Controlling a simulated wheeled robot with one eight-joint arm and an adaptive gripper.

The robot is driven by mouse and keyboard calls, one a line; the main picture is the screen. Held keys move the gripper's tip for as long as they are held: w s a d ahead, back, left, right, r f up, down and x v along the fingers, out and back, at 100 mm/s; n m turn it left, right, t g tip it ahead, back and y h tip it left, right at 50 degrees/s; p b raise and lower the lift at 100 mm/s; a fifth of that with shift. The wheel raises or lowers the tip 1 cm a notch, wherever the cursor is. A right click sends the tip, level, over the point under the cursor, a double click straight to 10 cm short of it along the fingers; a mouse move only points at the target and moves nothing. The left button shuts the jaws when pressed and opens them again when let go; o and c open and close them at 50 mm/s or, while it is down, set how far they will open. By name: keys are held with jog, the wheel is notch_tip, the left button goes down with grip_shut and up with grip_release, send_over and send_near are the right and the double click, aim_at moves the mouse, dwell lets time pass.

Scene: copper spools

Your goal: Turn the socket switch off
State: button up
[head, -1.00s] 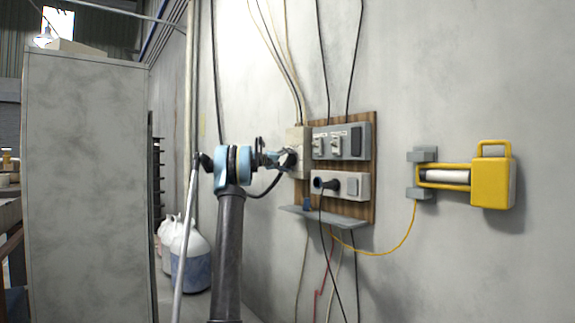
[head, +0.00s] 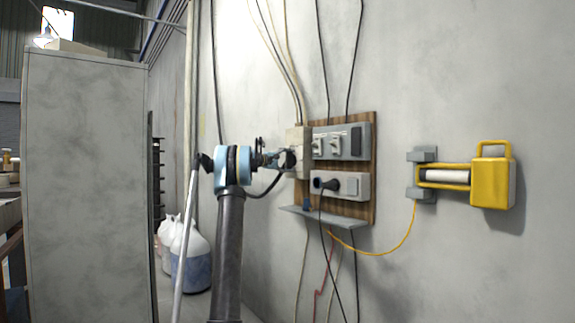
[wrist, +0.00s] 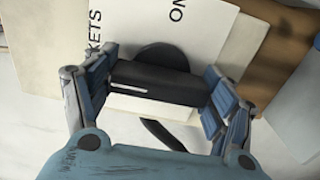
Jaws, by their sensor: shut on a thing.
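The socket switch has a black rotary knob (wrist: 155,84) with a white line along it, on a round black base. It sits on a white label plate (wrist: 140,22) with the letters "KETS" and "ON" in the wrist view. In the head view the beige switch box (head: 298,140) is at the left edge of the wooden board, and my gripper hides its knob. My gripper (wrist: 161,78) is shut on the knob, one finger at each end. It also shows in the head view (head: 287,159), against the box's front.
The wooden board (head: 368,195) also carries a grey switch panel (head: 357,152), a socket with a black plug (head: 329,184) and a small shelf (head: 325,217). A yellow lamp (head: 492,183) hangs at right. A tall grey cabinet (head: 85,180) stands at left.

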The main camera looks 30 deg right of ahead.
jog(key=shift+w+a+f, duration=0.1)
jog(key=shift+w, duration=0.05)
jog(key=o, duration=1)
jog(key=shift+o, duration=0.2)
jog(key=a, duration=1.2)
jog(key=shift+s, duration=0.45)
